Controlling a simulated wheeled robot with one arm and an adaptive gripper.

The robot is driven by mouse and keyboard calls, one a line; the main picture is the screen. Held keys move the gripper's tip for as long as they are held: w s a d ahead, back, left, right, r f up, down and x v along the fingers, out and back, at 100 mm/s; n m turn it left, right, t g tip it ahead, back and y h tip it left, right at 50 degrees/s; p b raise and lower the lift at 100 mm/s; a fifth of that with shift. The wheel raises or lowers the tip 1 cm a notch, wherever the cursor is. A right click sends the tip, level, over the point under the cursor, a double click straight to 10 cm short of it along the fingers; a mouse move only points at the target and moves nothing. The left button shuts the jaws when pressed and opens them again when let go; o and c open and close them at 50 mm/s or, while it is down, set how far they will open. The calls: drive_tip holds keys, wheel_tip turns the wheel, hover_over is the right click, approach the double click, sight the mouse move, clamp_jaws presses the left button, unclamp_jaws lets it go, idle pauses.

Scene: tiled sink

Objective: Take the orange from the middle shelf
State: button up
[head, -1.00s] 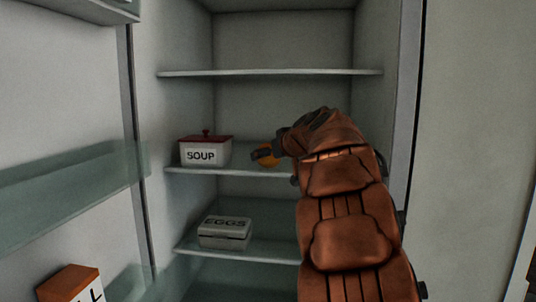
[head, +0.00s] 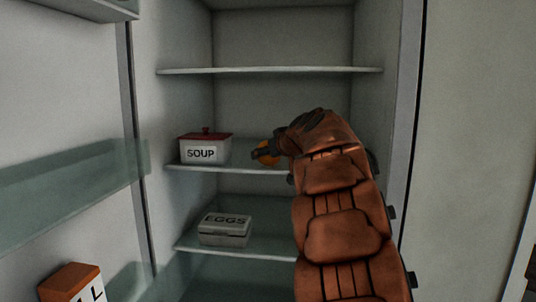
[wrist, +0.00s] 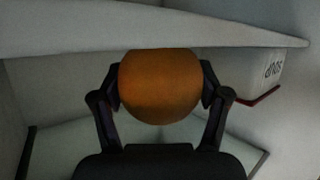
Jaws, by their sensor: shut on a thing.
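The orange (wrist: 160,88) is round and sits between the two fingers of my gripper (wrist: 160,92) in the wrist view, with a finger against each side. In the head view the orange (head: 267,150) shows only in part, behind the dark fingers of my gripper (head: 262,154). It is at the middle shelf (head: 232,170), to the right of the soup container. My arm hides the right part of that shelf. I cannot tell whether the orange still touches the shelf.
A white soup container (head: 203,151) with a red lid stands on the middle shelf, left of the orange. An egg box (head: 224,230) is on the shelf below. The upper shelf (head: 270,71) is empty. Door shelves and a carton (head: 72,284) are at the left.

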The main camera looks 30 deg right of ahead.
drive_tip(key=shift+c, duration=0.9)
drive_tip(key=shift+r, duration=0.15)
